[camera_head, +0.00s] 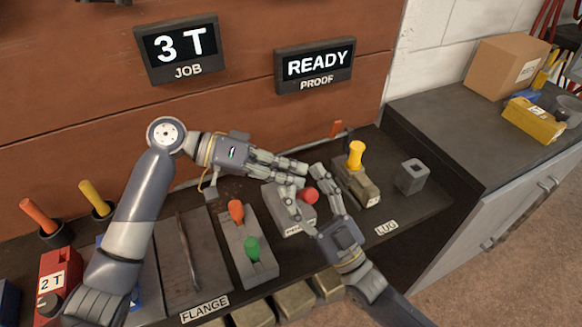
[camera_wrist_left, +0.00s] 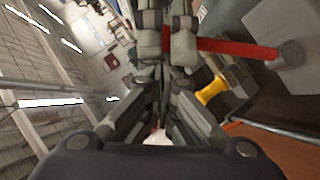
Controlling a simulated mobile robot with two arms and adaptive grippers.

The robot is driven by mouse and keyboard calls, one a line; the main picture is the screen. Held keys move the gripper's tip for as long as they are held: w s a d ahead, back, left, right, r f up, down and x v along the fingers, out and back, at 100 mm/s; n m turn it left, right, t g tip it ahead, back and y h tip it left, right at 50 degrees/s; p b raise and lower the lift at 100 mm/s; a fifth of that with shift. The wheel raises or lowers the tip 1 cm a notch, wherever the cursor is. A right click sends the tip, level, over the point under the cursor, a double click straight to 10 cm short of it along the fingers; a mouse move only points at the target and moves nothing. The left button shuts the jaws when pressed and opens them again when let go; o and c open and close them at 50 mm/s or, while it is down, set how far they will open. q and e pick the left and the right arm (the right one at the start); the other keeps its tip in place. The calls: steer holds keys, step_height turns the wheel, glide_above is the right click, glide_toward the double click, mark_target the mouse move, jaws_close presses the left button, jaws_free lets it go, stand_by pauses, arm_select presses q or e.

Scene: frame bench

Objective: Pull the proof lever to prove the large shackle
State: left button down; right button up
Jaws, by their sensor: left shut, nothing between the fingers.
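A red round knob (camera_head: 308,195) shows on a grey labelled block (camera_head: 293,230) in the middle of the bench; it looks like the proof lever. In the left wrist view a red bar (camera_wrist_left: 235,48) with a round end lies right beside the fingertips. My left gripper (camera_head: 302,174) is shut and empty, just behind the knob. It also shows shut in the left wrist view (camera_wrist_left: 165,20). My right gripper (camera_head: 300,180) is spread, its fingers on either side of the knob; contact is unclear. I cannot tell which item is the large shackle. The PROOF sign (camera_head: 315,66) reads READY.
A yellow-topped piece (camera_head: 356,156) stands right of my grippers, and a grey block with a hole (camera_head: 411,177) beyond it. The JOB sign (camera_head: 180,45) reads 3 T.

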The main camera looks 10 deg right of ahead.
arm_select(q)
steer(key=shift+s+d+f, duration=0.1)
arm_select(e)
steer(key=shift+d, duration=0.15)
